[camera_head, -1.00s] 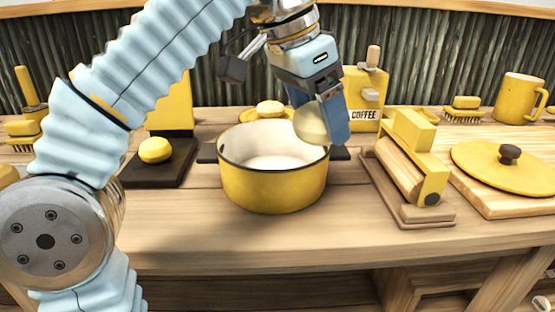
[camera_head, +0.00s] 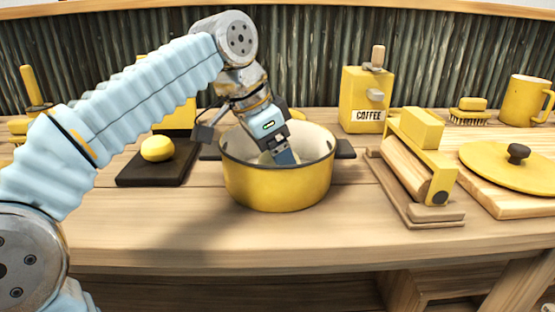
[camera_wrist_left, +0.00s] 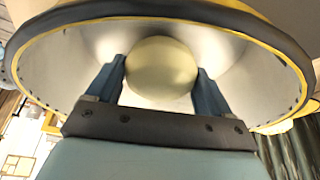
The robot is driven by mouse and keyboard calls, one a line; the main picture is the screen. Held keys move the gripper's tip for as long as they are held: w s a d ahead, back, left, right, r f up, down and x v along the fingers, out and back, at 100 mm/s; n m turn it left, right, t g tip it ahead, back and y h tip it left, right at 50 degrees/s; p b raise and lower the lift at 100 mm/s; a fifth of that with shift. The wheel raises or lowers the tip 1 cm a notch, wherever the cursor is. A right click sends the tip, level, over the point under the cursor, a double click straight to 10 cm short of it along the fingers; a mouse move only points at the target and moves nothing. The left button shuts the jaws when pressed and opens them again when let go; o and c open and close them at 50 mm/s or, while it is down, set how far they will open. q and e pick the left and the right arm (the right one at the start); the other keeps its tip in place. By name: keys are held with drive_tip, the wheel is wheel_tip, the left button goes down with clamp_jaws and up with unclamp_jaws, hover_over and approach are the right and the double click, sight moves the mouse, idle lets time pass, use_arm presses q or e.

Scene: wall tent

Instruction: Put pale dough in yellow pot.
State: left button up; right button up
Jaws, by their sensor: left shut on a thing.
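The yellow pot (camera_head: 278,187) stands upright on the wooden counter, with a dark rim and a pale inside. My left gripper (camera_head: 284,157) reaches down into the pot's opening. In the left wrist view my left gripper (camera_wrist_left: 159,85) is shut on the pale dough (camera_wrist_left: 161,68), a smooth cream ball between its two blue fingers. The pot's rim (camera_wrist_left: 290,50) and inner wall surround the dough there. In the head view the dough (camera_head: 265,158) is mostly hidden by the fingers. Whether it touches the pot's bottom cannot be told. My right gripper is not in view.
A yellow ball (camera_head: 157,149) sits on a dark board (camera_head: 150,178) left of the pot. Right of it are a coffee box (camera_head: 366,100), a wooden roller device (camera_head: 405,170) and a yellow lid (camera_head: 505,172). The counter's front strip is clear.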

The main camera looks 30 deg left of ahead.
use_arm(q)
drive_tip(key=o, duration=0.9)
drive_tip(key=shift+f, duration=0.1)
drive_tip(key=shift+c, duration=0.2)
drive_tip(key=o, duration=0.3)
drive_tip(key=shift+o, duration=0.2)
drive_tip(key=shift+r, duration=0.3)
drive_tip(key=p+v, duration=0.2)
drive_tip(key=v, duration=0.9)
drive_tip(key=shift+s+r, duration=0.2)
drive_tip(key=shift+r, duration=0.1)
